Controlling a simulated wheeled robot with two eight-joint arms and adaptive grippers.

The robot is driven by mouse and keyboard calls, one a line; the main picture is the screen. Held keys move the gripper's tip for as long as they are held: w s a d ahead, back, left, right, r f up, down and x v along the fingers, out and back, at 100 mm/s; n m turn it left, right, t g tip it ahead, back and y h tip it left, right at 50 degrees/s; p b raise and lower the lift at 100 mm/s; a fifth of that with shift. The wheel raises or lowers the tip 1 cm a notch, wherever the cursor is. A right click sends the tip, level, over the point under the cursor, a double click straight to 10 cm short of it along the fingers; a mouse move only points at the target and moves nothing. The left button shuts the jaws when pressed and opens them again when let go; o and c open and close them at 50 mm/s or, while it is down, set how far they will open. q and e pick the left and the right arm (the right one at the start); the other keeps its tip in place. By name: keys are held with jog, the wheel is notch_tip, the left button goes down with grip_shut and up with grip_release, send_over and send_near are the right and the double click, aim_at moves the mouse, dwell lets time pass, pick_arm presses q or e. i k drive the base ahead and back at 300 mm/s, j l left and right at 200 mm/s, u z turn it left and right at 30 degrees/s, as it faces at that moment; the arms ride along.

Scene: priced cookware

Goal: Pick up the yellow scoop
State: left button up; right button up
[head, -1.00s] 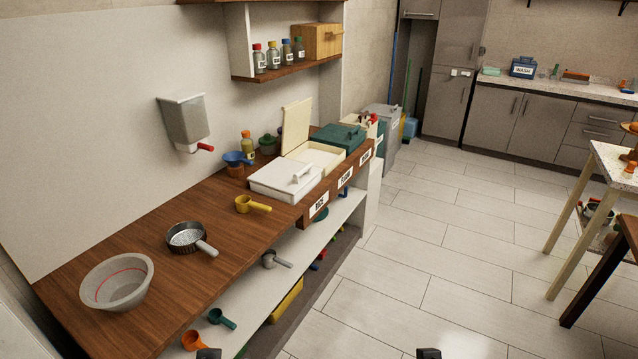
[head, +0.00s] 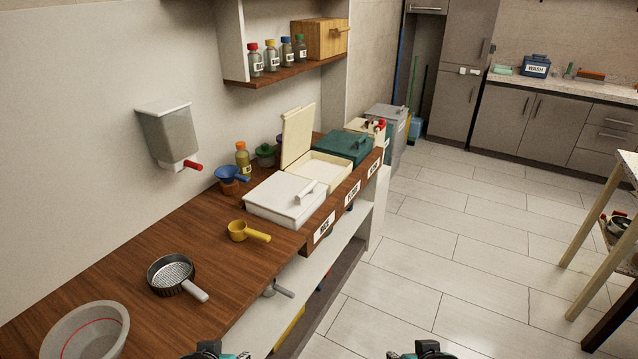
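The yellow scoop (head: 240,231) lies on the wooden counter (head: 215,272), in front of the white lidded bin, with its handle pointing right. Nothing touches it from my side. My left gripper (head: 209,349) shows only as a dark tip at the bottom edge, below and nearer than the scoop. My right gripper (head: 427,349) shows at the bottom edge over the floor, to the right of the counter. Both are cut off by the frame, so their fingers cannot be judged.
A metal sieve (head: 171,272) and a grey bowl (head: 88,332) stand nearer on the counter. Behind the scoop are a white bin (head: 283,201), a blue funnel (head: 229,174) and a wall dispenser (head: 168,135).

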aim_at(238, 231)
jog(key=i+l, duration=0.15)
jog(key=i, duration=0.3)
jog(key=i+l, duration=0.15)
jog(key=i, duration=0.35)
jog(key=i+l+z, duration=0.1)
jog(key=i, duration=0.35)
